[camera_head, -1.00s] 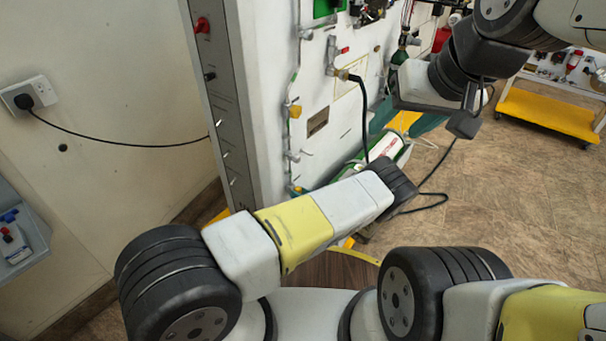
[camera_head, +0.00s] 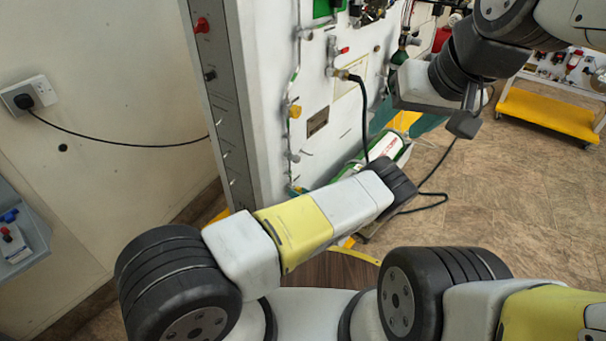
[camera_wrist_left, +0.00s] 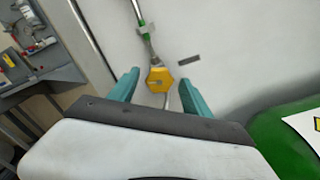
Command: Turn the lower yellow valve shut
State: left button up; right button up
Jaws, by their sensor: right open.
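In the left wrist view the yellow valve (camera_wrist_left: 159,80) is a faceted knob on a thin pipe against the white panel. My left gripper (camera_wrist_left: 160,90) is open, with one teal finger on each side of the knob. Gaps show between the knob and both fingers in this view; depth is hard to judge. In the head view my left forearm covers most of that gripper. A yellow knob (camera_head: 294,112) shows higher on the panel's pipe there. My right gripper (camera_head: 432,106) is open, at the upper right, away from the valves.
The white panel (camera_head: 270,80) stands upright at the centre. A black hose (camera_head: 364,120) hangs from it, near a green and white cylinder (camera_head: 386,148). A yellow cart (camera_head: 548,112) stands at the right. The floor (camera_head: 530,200) between is open.

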pick_arm(q)
jog(key=v, duration=0.7)
jog(key=shift+s+d, duration=0.25)
jog(key=shift+d, duration=0.05)
